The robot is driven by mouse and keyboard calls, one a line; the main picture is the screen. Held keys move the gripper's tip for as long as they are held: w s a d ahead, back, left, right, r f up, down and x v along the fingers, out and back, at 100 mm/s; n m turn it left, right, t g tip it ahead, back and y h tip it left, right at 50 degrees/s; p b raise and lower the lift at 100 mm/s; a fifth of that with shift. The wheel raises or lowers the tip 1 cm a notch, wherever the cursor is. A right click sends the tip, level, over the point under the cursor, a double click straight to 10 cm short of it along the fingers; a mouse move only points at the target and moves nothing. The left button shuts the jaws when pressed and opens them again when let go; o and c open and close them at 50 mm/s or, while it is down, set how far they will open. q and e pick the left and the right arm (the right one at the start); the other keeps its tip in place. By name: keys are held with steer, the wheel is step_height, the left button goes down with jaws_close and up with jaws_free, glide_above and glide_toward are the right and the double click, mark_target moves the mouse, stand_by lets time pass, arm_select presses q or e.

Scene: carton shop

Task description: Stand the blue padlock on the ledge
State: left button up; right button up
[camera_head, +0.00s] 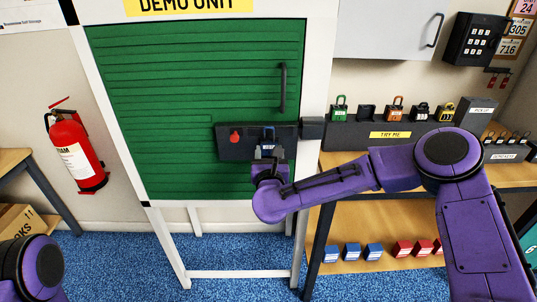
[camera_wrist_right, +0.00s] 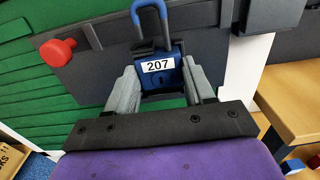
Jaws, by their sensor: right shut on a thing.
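The blue padlock (camera_head: 268,134) is at the dark panel (camera_head: 225,150) on the green shutter. In the right wrist view it is upright, shackle up, with a white label "207" (camera_wrist_right: 158,65). My right gripper (camera_head: 268,152) is shut on its body from both sides, and it also shows in the right wrist view (camera_wrist_right: 161,84). I cannot tell whether the padlock touches the panel or whether its shackle passes through anything. A dark ledge (camera_head: 355,142) marked "TRY ME" holds several padlocks to the right. My left gripper is out of view.
A red knob (camera_head: 235,137) sits on the panel, and a dark block (camera_head: 312,128) is at its right end. A shutter handle (camera_head: 283,88) is above. A fire extinguisher (camera_head: 76,152) hangs at left.

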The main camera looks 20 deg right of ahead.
steer(key=shift+f+b, duration=0.2)
steer(key=shift+b, duration=0.25)
stand_by(0.4)
steer(key=o, duration=1.1)
steer(key=b+v, duration=0.2)
steer(key=v, duration=0.7)
